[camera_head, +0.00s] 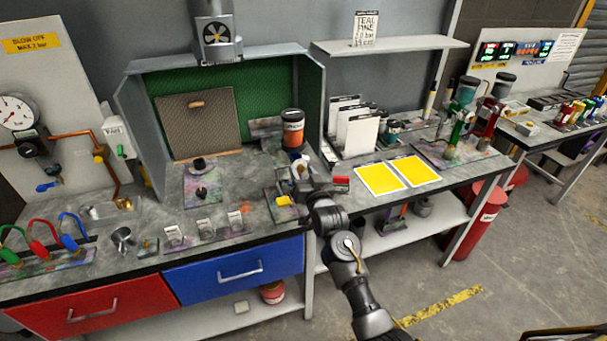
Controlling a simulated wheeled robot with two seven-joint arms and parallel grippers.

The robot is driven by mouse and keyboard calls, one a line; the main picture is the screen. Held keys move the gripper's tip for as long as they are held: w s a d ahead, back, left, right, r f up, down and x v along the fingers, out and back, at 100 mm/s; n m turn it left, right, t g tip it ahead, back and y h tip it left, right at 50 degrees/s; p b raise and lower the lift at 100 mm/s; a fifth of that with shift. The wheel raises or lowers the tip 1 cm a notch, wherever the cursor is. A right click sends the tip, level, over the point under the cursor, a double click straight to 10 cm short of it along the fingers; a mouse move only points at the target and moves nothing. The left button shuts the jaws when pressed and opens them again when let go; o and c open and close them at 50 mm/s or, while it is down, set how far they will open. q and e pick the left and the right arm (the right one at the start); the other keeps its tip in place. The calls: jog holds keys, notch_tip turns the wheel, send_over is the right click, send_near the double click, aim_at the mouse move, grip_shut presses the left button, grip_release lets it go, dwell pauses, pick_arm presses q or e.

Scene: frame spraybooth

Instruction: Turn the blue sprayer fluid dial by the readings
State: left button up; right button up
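My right gripper (303,185) is over the front edge of the main bench, beside a small fixture with a yellow block (283,201). Its fingers are small and partly hidden by my wrist, so I cannot tell whether they are open or shut. A panel with lit red, green and blue readouts (515,50) stands on the right bench; the figures are too small to read. Small coloured items (580,109), some bluish, sit in a row below it. A green sprayer (457,128) and a red sprayer (488,120) stand on a stained board. I cannot pick out a blue sprayer's dial for certain. My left gripper is out of view.
Two yellow panels (381,179) lie right of my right gripper. A green-backed booth (255,88) holds a brown board (198,122). An orange-and-black container (293,128) stands behind the gripper. Green, red and blue hose loops (70,228) are at far left.

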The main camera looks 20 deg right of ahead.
jog(key=shift+s, duration=0.1)
jog(key=shift+s+f, duration=0.1)
jog(key=shift+s, duration=0.25)
jog(key=s+b, duration=0.3)
jog(key=s, duration=0.7)
jog(key=shift+d, duration=0.35)
